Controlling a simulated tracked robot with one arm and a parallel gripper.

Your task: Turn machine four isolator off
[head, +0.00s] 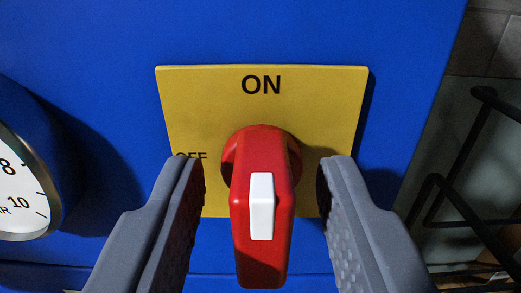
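The isolator is a red rotary handle (262,250) with a white stripe (261,206), mounted on a yellow plate (330,100). The plate reads ON at the top and OFF at the left, the latter partly hidden by my left finger. The handle stands upright in the picture, its long axis in line with ON. My gripper (260,185) is open, with one grey finger on each side of the handle. Gaps show between both fingers and the handle.
The plate is on a blue panel (110,50). A round white dial gauge (18,195) in a blue housing stands out at the left. Black metal bars (460,185) and a tiled floor or wall show at the right, beyond the panel's edge.

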